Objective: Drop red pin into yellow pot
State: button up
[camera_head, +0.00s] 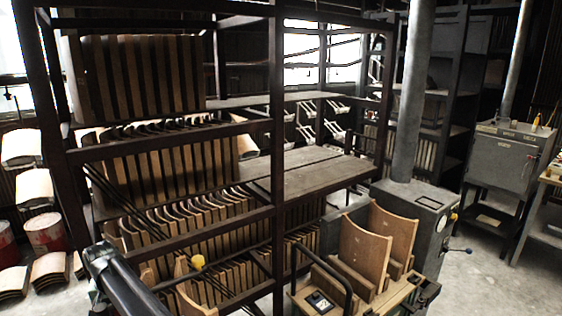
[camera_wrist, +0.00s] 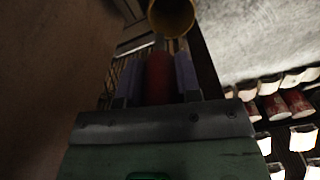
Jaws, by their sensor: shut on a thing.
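The red pin (camera_wrist: 158,80) stands lengthwise between the two purplish fingers of my gripper (camera_wrist: 158,60) in the wrist view. The fingers are shut on it. The yellow pot (camera_wrist: 172,16) is at the top edge of that view, just beyond the pin's far end, with its round opening partly cut off by the frame. I cannot tell the gap between pin and pot. In the head view a small yellow round shape (camera_head: 197,262), which looks like the pot, shows low and left of centre. The pin and gripper cannot be made out there.
A dark metal rack (camera_head: 275,150) with many curved wooden panels fills the left and middle. A cart (camera_head: 380,290) with two curved wooden seats stands at front right. Red drums (camera_head: 46,232) stand at far left. Open floor (camera_head: 500,280) lies at lower right.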

jog(key=shift+f+b, duration=0.4)
jog(key=shift+f, duration=0.55)
jog(key=shift+r, duration=0.1)
jog(key=o, duration=1)
jog(key=shift+c, duration=0.2)
notch_tip(320, 180, up, 11)
jog(key=p, duration=1.1)
jog(key=shift+r, duration=0.1)
jog(key=shift+f, duration=0.2)
